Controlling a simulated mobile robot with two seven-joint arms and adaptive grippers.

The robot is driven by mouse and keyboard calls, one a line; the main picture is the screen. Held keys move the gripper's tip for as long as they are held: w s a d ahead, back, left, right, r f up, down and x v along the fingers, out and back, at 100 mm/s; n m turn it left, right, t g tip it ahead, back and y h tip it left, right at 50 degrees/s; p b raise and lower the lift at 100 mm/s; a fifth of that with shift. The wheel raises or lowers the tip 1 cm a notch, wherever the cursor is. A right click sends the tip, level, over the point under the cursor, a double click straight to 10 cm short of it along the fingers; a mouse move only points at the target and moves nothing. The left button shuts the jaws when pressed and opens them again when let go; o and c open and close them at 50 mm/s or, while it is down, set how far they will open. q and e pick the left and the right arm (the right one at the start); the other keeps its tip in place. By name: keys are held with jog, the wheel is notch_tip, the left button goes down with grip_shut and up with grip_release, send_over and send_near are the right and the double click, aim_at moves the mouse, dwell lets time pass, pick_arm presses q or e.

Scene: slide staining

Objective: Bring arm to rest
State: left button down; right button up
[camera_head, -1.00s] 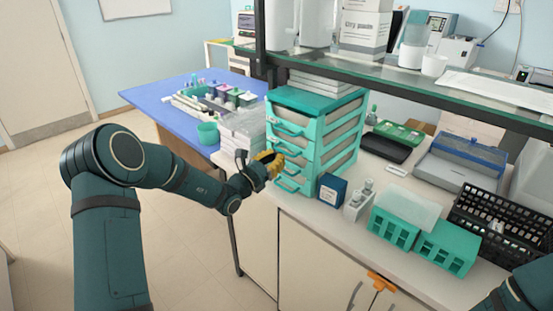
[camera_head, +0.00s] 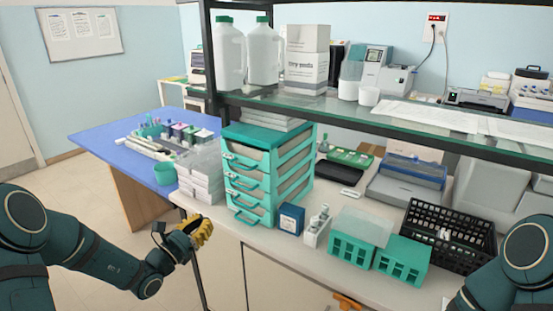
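My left gripper (camera_head: 191,236), with yellow finger pads, hangs in front of the bench edge, left of the teal drawer cabinet (camera_head: 305,155) and apart from it. I see nothing held in it, but its fingers are too small and angled to tell how far apart they are. My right arm shows at the lower right edge.
The cabinet's drawers look shut. A blue box (camera_head: 291,218), teal racks (camera_head: 400,260) and a black basket (camera_head: 452,241) stand on the bench. A glass shelf (camera_head: 350,117) spans above. A blue table (camera_head: 105,140) is at left. Floor at lower left is free.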

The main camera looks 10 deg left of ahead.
pick_arm(q)
jog(key=s+d+f+m+g+h, duration=0.2)
jog(key=s+d+f+m+g, duration=0.2)
jog(key=d+f+g, duration=0.3)
jog(key=s+d+f+m+g+h, duration=0.3)
jog(key=s+d+f+m+g, duration=0.15)
jog(key=d, duration=0.45)
jog(key=s+d+f+m+g+y, duration=0.2)
jog(key=s+f+m+y, duration=0.2)
jog(key=s+f+m, duration=0.3)
jog(key=s+d+f+m+g+y, duration=0.3)
jog(key=s+f+m, duration=0.5)
jog(key=m, duration=0.6)
jog(key=shift+s+d+y, duration=0.25)
jog(key=shift+s+y, duration=0.1)
jog(key=shift+y, duration=0.45)
jog(key=shift+m+g, duration=0.25)
